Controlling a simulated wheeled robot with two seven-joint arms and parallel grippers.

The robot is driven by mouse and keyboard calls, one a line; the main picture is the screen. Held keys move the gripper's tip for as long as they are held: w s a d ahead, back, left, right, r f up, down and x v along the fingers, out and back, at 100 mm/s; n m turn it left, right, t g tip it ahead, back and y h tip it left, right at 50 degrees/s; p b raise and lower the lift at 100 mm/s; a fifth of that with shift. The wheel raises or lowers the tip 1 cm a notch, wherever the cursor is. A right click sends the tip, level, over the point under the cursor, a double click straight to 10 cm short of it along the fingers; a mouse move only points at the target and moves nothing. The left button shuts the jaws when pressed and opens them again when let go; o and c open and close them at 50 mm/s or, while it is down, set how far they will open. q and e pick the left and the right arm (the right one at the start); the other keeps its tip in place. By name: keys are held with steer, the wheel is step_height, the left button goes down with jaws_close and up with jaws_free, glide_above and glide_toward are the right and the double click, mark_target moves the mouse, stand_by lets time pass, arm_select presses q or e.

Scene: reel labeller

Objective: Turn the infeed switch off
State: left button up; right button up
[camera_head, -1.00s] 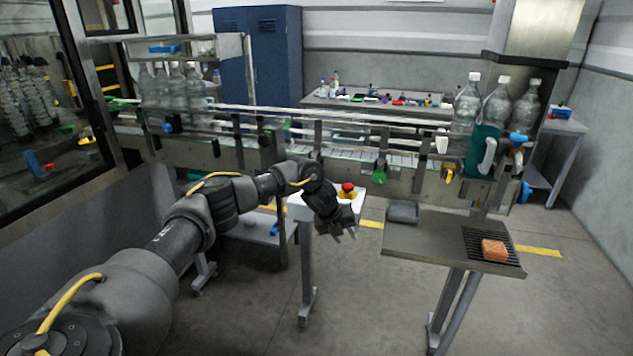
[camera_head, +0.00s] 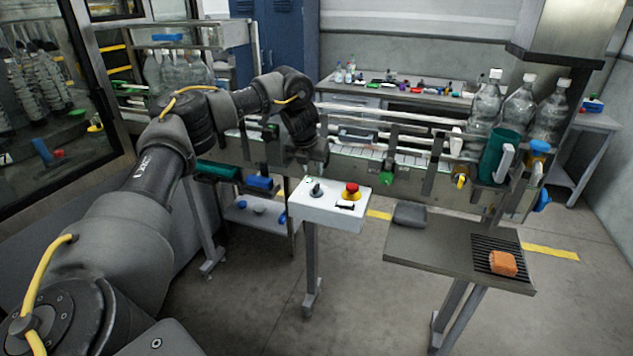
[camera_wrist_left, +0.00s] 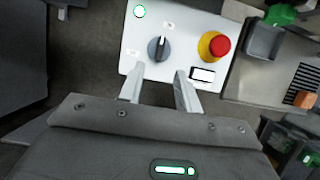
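The infeed switch is a dark rotary knob (camera_head: 316,189) on a white control box (camera_head: 328,211), left of a red emergency button (camera_head: 351,190). My left gripper (camera_head: 312,170) is above the box in the head view. In the left wrist view its two fingers (camera_wrist_left: 158,85) are apart, with nothing between them, pointing at the knob and short of it. My right gripper is not in view.
The conveyor (camera_head: 350,150) runs behind the box, with bottles (camera_head: 518,105) and a teal jug (camera_head: 497,155) at its right end. A side table (camera_head: 440,250) with a grey tray (camera_head: 409,215) and orange sponge (camera_head: 503,263) stands right. Open floor lies in front.

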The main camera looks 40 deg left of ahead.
mark_target(316, 185)
arm_select(q)
steer(key=p+x, duration=0.2)
steer(key=x, duration=0.6)
steer(key=shift+w+a+f, duration=0.1)
steer(key=shift+f, duration=0.05)
steer(key=shift+w+f, duration=0.1)
steer(key=shift+f, duration=0.2)
jaws_close()
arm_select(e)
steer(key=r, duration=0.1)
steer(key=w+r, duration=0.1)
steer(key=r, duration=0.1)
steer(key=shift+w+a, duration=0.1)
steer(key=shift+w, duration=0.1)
